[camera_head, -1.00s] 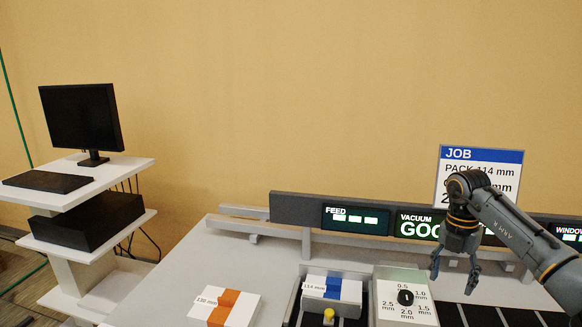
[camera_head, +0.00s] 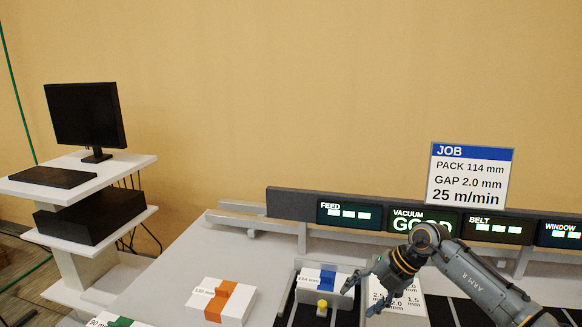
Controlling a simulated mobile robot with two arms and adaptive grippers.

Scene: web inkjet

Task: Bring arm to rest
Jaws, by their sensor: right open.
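My right arm comes in from the lower right. Its gripper (camera_head: 363,294) is open and empty, pointing down and to the left. In this view it lies between the 114 mm pack with the blue band (camera_head: 327,276) and the white dial plate (camera_head: 408,305). The gripper and wrist cover part of the dial plate, and the dial's knob is hidden. I cannot tell whether the fingers touch anything. My left gripper is not in view.
A white pack with an orange band (camera_head: 221,302) and a green-banded one (camera_head: 117,321) lie on the grey table. A yellow knob (camera_head: 322,308) stands before the blue-banded pack. A display rail (camera_head: 290,204) and job sign (camera_head: 468,176) stand behind. A computer cart (camera_head: 75,258) is at left.

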